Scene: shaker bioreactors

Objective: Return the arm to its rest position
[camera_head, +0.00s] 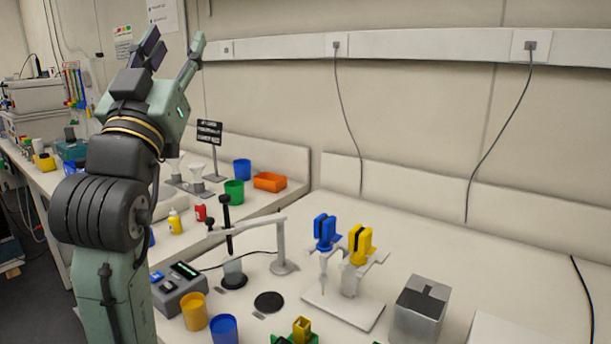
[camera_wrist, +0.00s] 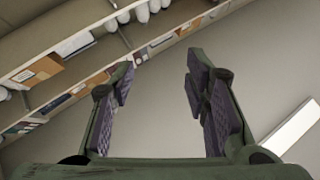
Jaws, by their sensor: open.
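My arm stands folded upright at the left of the head view. My gripper (camera_head: 172,52) is at its top, pointing up, well above the bench and in front of the wall. In the wrist view my gripper (camera_wrist: 160,85) shows two dark-padded fingers spread apart. Nothing is between them. My gripper touches no object in either view.
The bench (camera_head: 480,240) below holds yellow (camera_head: 195,312) and blue (camera_head: 223,329) cups, a grey device (camera_head: 180,290), a stand with blue and yellow holders (camera_head: 345,305) and a metal box (camera_head: 418,310). The wrist view shows shelves (camera_wrist: 90,55) with boxes and a bare wall.

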